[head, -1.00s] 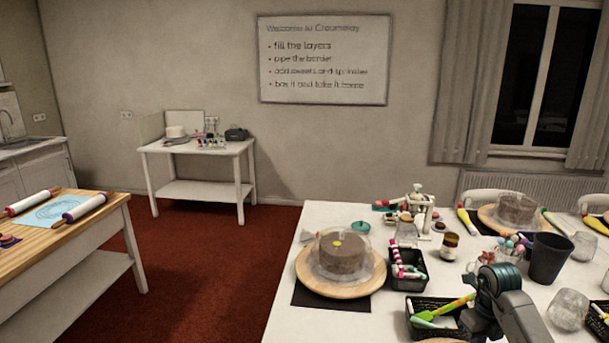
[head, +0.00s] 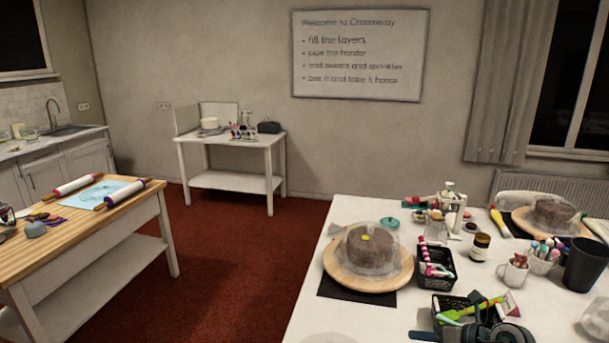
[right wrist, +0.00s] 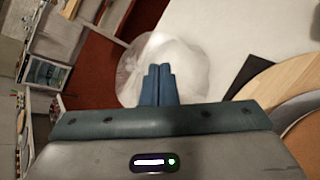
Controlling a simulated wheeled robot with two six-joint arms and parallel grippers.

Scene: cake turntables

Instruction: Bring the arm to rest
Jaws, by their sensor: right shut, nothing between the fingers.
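My right gripper (head: 416,335) is low at the bottom edge of the head view, over the white table's front part, partly cut off. In the right wrist view its two blue fingers (right wrist: 157,84) are together with nothing between them. My left gripper is in neither view.
A wooden worktable (head: 90,235) stands left, across red floor.

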